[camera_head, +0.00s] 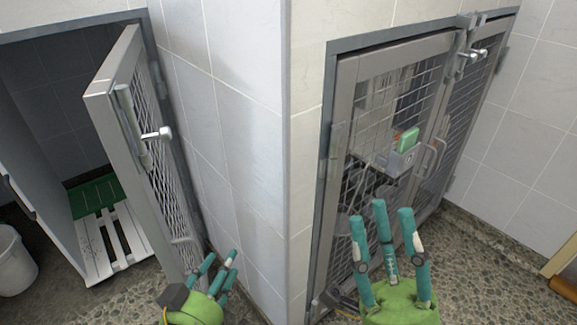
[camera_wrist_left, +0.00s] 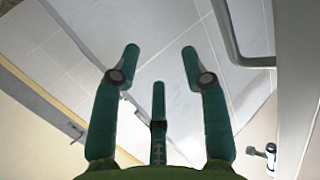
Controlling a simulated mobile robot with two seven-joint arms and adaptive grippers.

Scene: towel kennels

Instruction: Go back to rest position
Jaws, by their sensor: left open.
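My left gripper (camera_head: 221,262) is low in the head view, in front of the open left kennel door (camera_head: 150,150). Its teal fingers are spread and hold nothing. My right gripper (camera_head: 382,213) is at the lower right of the head view, in front of the shut right kennel door (camera_head: 345,110). Its three fingers point up, spread and empty.
The left kennel holds a white slatted platform (camera_head: 112,240) with a green piece (camera_head: 92,196) at its back. A white bucket (camera_head: 14,262) stands far left. A grey box (camera_head: 400,160) with a green item (camera_head: 406,141) hangs on the right door. A tiled corner separates the kennels.

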